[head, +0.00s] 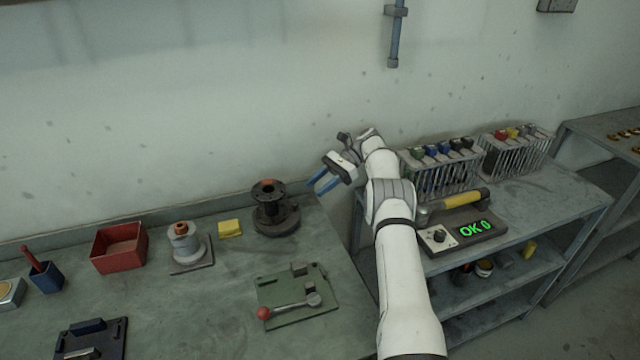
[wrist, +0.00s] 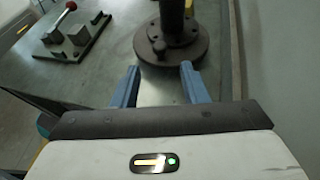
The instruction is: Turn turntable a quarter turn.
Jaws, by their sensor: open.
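The turntable (head: 284,226) is a dark round disc near the back right corner of the left bench. A dark flanged valve body (head: 269,196) with an orange-brown top stands upright on it. In the wrist view, the turntable (wrist: 195,52) is at the top centre, with a small dark knob (wrist: 159,47) on its near side. My gripper (head: 313,187) is to the right of the turntable, its blue fingers pointing towards it. In the wrist view, my gripper (wrist: 160,68) is open and empty, with the fingertips close to the near rim; contact cannot be told.
A green plate with a red-knobbed lever (head: 295,292) lies in front of the turntable. A yellow block (head: 230,228), a grey-white spool (head: 183,243) and a red bin (head: 119,247) stand to its left. A gap separates this bench from the right shelf with racks (head: 440,170).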

